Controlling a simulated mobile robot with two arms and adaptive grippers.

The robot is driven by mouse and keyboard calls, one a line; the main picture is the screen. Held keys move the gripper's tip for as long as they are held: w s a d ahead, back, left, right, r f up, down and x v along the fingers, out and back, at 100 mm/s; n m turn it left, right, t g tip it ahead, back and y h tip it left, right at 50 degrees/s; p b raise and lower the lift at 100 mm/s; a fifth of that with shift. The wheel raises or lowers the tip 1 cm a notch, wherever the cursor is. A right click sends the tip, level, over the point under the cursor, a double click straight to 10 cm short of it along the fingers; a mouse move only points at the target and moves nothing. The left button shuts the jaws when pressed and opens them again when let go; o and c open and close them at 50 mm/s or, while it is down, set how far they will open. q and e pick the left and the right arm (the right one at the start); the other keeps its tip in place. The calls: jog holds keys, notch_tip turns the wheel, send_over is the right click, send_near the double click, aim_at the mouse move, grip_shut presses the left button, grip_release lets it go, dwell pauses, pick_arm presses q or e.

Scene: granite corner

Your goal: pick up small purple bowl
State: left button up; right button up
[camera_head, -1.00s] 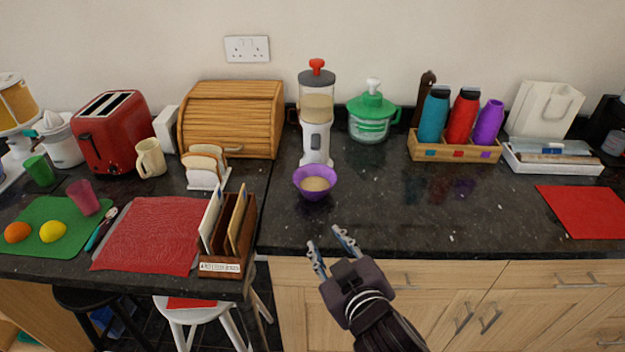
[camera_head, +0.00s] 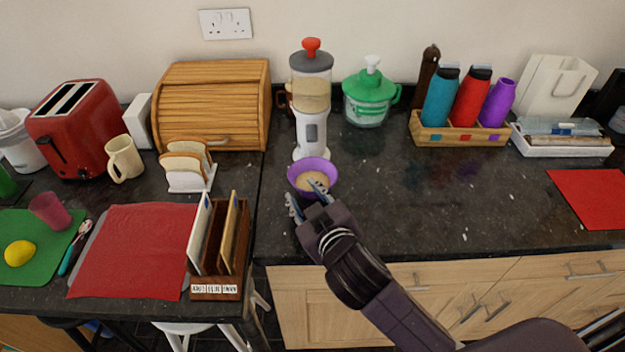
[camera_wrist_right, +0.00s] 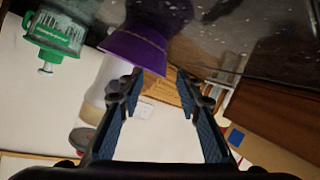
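The small purple bowl (camera_head: 300,180) stands upright on the dark counter, just in front of the cereal dispenser, with something pale beige inside. My right gripper (camera_head: 306,197) is open at the bowl's near side in the head view, with one finger overlapping the bowl's front edge. In the right wrist view the purple bowl (camera_wrist_right: 140,48) appears beyond the fingertips and left of centre, and the space between the open fingers (camera_wrist_right: 157,82) is empty. I cannot tell whether a finger touches the bowl. My left gripper is not in view.
The cereal dispenser (camera_head: 311,130) stands right behind the bowl. A wooden letter rack (camera_head: 212,245) and a toast rack (camera_head: 188,180) with bread are to the left. A green chopper (camera_head: 369,100) stands behind to the right. The counter right of the bowl is clear.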

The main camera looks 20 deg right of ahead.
aim_at(296, 183)
jog(key=x, duration=0.5)
jog(key=shift+w, duration=0.3)
jog(key=shift+w+f, duration=0.2)
jog(key=shift+w, duration=0.1)
jog(key=shift+w+a, duration=0.1)
jog(key=shift+c, duration=1)
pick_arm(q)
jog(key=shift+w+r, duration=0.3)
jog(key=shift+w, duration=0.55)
pick_arm(e)
jog(key=shift+f, duration=0.1)
grip_shut()
